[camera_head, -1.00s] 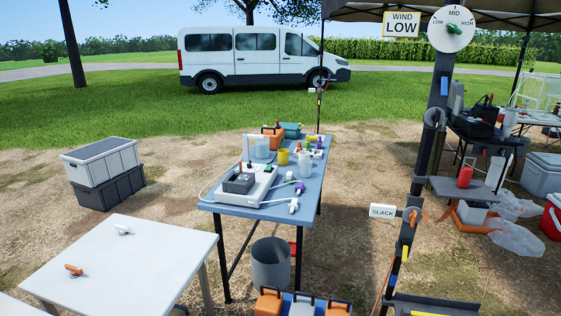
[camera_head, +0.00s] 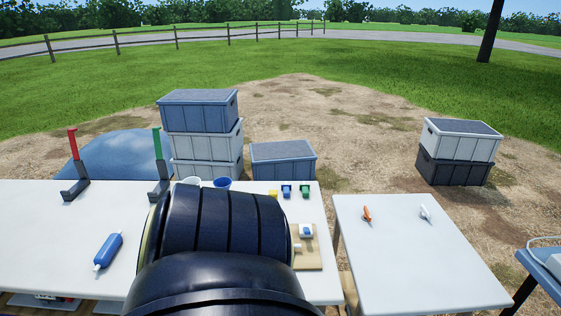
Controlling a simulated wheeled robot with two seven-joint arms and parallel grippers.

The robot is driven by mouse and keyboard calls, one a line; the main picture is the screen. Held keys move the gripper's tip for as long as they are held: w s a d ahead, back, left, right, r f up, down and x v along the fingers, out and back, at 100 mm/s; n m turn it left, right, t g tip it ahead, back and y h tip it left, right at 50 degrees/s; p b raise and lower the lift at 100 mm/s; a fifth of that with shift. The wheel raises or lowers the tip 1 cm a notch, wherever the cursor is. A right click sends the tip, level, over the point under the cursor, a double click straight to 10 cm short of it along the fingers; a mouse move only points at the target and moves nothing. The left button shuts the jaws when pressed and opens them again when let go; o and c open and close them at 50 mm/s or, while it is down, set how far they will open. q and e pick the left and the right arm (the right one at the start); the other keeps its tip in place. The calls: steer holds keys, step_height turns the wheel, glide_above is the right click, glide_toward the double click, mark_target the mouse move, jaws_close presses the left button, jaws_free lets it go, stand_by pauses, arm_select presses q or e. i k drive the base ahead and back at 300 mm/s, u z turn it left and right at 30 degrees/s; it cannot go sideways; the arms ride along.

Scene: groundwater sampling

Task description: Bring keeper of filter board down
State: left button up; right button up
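A small tan board (camera_head: 313,258) lies at the right end of the long white table, partly hidden behind a large dark rounded part of my own arm. A white and blue piece (camera_head: 306,231) sits on the board, and a small pale piece shows at its left edge. This looks like the filter board, but I cannot tell which part is its keeper or how it stands. Neither gripper shows in the view.
The long white table (camera_head: 40,225) holds a blue bottle (camera_head: 108,251), a red upright stand (camera_head: 73,160) and a green one (camera_head: 159,160). A second white table (camera_head: 420,265) bears an orange piece (camera_head: 367,214) and a white piece (camera_head: 426,213). Stacked crates (camera_head: 203,140) stand behind.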

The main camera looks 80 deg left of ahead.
mark_target(272, 192)
steer(key=u, duration=2.6)
steer(key=i, duration=0.75)
